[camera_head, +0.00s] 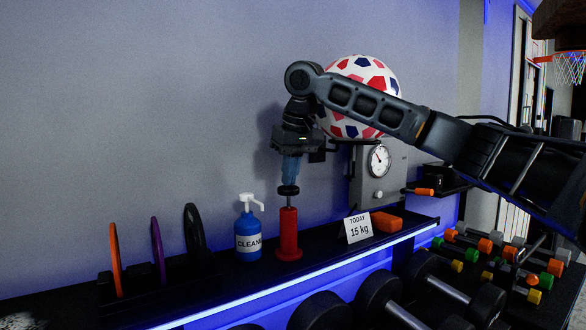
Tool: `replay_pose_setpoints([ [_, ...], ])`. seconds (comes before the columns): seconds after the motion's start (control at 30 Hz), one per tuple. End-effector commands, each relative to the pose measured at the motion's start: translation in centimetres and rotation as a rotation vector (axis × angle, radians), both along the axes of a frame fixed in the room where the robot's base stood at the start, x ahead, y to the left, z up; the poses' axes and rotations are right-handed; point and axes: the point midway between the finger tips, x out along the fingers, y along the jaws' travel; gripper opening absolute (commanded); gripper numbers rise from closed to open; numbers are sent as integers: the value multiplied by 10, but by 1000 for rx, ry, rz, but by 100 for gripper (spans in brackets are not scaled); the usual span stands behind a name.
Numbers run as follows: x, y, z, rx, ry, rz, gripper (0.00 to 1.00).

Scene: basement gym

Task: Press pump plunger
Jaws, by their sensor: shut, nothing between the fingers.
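The pump is a red cylinder (289,235) on a red base, standing upright on the black shelf. Its plunger is a dark round knob (288,190) on a thin metal rod that sticks up out of the red body. My gripper (291,181) points straight down over the knob, its bluish fingers together and holding nothing. The fingertips are at the knob's top edge in the picture; I cannot tell whether they touch it or hang just above.
A blue cleaner bottle (248,236) with a white pump head stands close left of the red pump. A "15 kg" card (357,228) and an orange block (387,222) are to the right. Weight plates (158,250) stand at left. A gauge box (378,170) and ball (362,75) are behind my arm.

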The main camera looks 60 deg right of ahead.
Motion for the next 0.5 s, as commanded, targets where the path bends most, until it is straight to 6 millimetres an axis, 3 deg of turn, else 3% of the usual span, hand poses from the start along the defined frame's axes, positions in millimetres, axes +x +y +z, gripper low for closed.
replay_pose_setpoints([
  [0.03,4,0,14,2,-1,2,0],
  [0.13,10,-1,28,1,-3,2,0],
  [0.5,-11,8,95,-3,-8,1,0],
])
